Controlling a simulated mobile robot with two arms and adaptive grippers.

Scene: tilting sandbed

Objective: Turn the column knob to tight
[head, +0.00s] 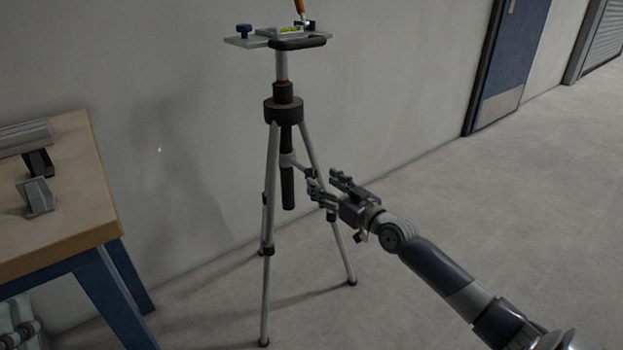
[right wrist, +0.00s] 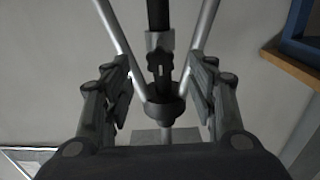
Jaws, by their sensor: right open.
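A tripod (head: 269,190) stands on the floor by the wall, with a dark collar (head: 283,110) and a central column (head: 287,165). In the right wrist view a dark piece with a small white mark, likely the column knob (right wrist: 160,70), shows in front of the column. In the head view I cannot make the knob out clearly. My right gripper (head: 322,184) is open and empty, beside the column on its right. Its fingers in the right wrist view (right wrist: 160,85) stand apart on both sides of the knob, not visibly touching it. My left gripper is not in view.
On top of the tripod is a plate (head: 245,42) with a blue knob, a green level and an orange-handled tool. A wooden-topped table (head: 80,215) holding grey parts stands at left. Tripod legs flank the gripper. The floor at right is clear.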

